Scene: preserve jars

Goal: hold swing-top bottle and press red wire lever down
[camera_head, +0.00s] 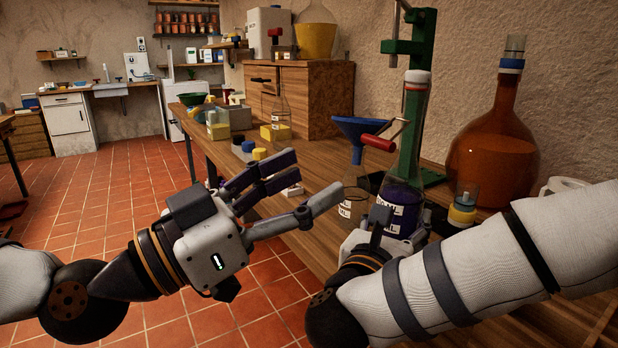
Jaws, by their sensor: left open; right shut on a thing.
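The swing-top bottle (408,165) stands upright on the wooden workbench, with dark blue-purple contents, a white label and a white stopper. The red wire lever (378,143) sticks out to the left of its neck, with a red grip at the end of thin wire. My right gripper (385,238) is shut on the lower part of the bottle; its fingers are partly hidden behind my wrist. My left gripper (308,182) is open and empty, left of the bottle and below the lever, apart from both.
A blue funnel (358,129) sits in a clear bottle just left of the held bottle. A green press (421,45) stands behind. A big amber flask (495,150) and a yellow-banded jar (463,211) are at right. Open floor (95,215) lies left of the workbench (315,245).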

